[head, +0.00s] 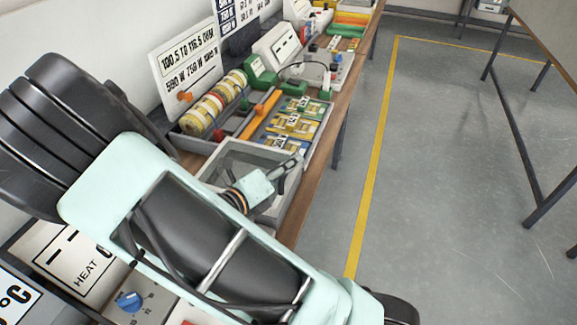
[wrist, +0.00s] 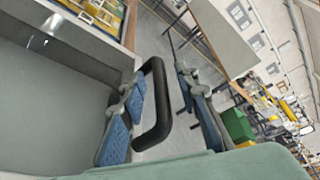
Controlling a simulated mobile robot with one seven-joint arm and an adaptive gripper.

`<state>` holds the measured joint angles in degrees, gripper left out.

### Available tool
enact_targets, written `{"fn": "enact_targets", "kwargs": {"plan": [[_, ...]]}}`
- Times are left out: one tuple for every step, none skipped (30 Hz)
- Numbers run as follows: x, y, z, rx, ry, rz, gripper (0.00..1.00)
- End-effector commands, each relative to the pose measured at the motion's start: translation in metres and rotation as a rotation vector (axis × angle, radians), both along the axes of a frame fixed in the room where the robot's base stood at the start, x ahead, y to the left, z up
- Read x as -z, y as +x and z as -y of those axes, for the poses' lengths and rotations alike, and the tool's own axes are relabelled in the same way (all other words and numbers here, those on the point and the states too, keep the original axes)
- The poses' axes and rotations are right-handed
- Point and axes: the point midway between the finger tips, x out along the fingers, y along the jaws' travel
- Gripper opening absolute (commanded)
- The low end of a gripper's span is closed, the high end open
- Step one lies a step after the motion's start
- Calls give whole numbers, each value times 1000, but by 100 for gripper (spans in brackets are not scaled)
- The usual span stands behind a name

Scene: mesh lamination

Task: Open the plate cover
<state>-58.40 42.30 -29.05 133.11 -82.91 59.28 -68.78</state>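The plate cover (wrist: 50,110) is a flat grey panel at the left of the wrist view. In the head view, a grey framed box (head: 232,152) sits below my arm on the bench. A black bar handle (wrist: 161,98) stands out from the panel's right edge. My gripper (wrist: 168,112) has blue-padded fingers, one on each side of the handle. The fingers are apart, with a visible gap between the handle and the right finger. In the head view, my gripper (head: 287,176) is at the box's right side, and the handle is hard to make out.
A tray of yellow parts (head: 290,125) lies just behind the box. A roll of tape (head: 214,103) and sign boards (head: 186,70) stand further back. A control panel with a blue knob (head: 131,301) is at the lower left. The floor (head: 440,180) right of the bench is clear.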

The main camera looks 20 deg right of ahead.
Motion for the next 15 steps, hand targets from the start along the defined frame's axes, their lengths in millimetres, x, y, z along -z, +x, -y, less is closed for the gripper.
{"fn": "enact_targets", "kwargs": {"plan": [[0, 0, 0, 0, 0, 0, 29], [0, 0, 0, 0, 0, 0, 29], [0, 0, 0, 0, 0, 0, 25], [0, 0, 0, 1, -1, 0, 22], [0, 0, 0, 1, -1, 0, 19], [0, 0, 0, 1, 0, 1, 14], [0, 0, 0, 1, 0, 1, 11], [0, 0, 0, 1, 0, 1, 8], [0, 0, 0, 1, 0, 1, 3], [0, 0, 0, 1, 0, 1, 0], [0, 0, 0, 1, 0, 1, 0], [0, 0, 0, 1, 0, 1, 0], [0, 0, 0, 1, 0, 1, 0], [0, 0, 0, 1, 0, 1, 0], [0, 0, 0, 1, 0, 1, 0]]}}
